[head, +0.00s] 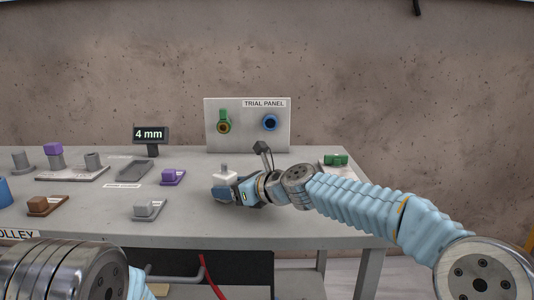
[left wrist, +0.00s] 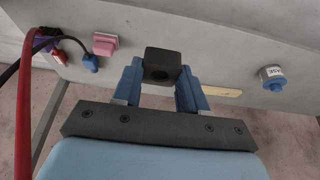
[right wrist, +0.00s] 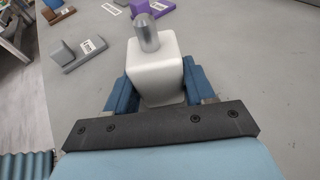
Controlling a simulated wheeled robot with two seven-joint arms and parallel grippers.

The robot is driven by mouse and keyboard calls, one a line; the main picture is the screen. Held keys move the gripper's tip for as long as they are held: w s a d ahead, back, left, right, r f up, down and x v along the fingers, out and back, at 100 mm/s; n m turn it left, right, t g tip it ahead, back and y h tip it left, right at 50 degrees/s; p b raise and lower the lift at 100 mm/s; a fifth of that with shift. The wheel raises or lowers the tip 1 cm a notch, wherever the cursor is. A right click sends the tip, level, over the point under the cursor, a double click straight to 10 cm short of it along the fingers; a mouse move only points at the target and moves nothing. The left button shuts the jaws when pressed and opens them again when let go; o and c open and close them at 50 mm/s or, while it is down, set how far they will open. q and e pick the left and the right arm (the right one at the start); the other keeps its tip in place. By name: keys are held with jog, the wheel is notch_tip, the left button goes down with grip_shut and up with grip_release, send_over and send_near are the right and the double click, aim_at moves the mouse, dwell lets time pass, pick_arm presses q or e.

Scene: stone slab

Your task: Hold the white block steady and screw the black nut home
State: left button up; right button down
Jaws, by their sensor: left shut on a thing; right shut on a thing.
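The white block (right wrist: 157,68) stands in the right wrist view, with a round grey metal stud (right wrist: 148,34) rising from its top. My right gripper (right wrist: 160,88) is shut on the block from both sides. The nut is apart from the stud. The left gripper is outside the head view.
The grey table (head: 190,215) carries a trial panel (head: 247,135) with green and blue fittings, a 4 mm display (head: 151,135), purple and grey blocks, and a green piece (head: 336,159) at right. Cables (left wrist: 24,100) hang at the left wrist view's left.

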dwell(0.4)
jog(key=shift+c, duration=1.6)
grip_release()
jog(key=v, duration=1.2)
